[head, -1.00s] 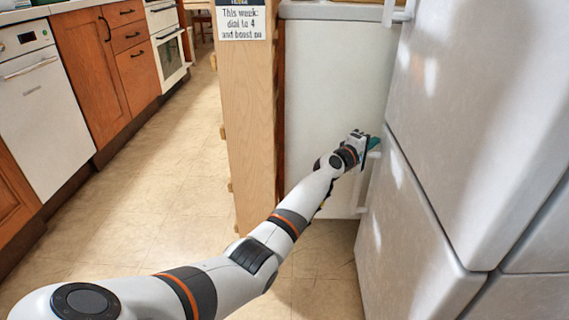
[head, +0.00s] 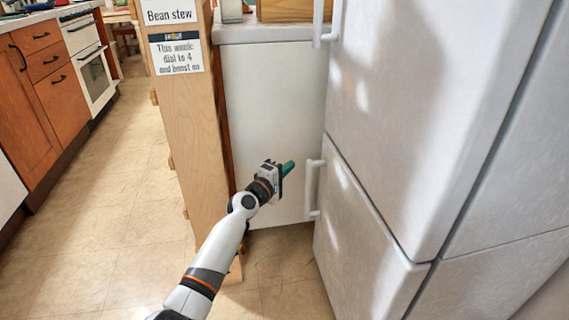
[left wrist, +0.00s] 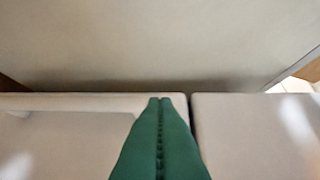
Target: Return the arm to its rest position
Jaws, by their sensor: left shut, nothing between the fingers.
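My left arm (head: 222,245) reaches forward from the bottom of the head view. My left gripper (head: 288,167) has green fingers that are shut and empty. It is just left of the lower white handle (head: 312,188) of the fridge, apart from it. In the left wrist view the green fingers (left wrist: 160,135) are pressed together, pointing at a pale flat surface. My right gripper is in neither view.
The tall white fridge (head: 420,120) fills the right side, its doors closed. A wooden panel (head: 185,130) with paper notes (head: 177,53) stands left of my arm. A white panel (head: 275,110) is behind the gripper. Open floor (head: 110,200) lies left, before cabinets (head: 40,100).

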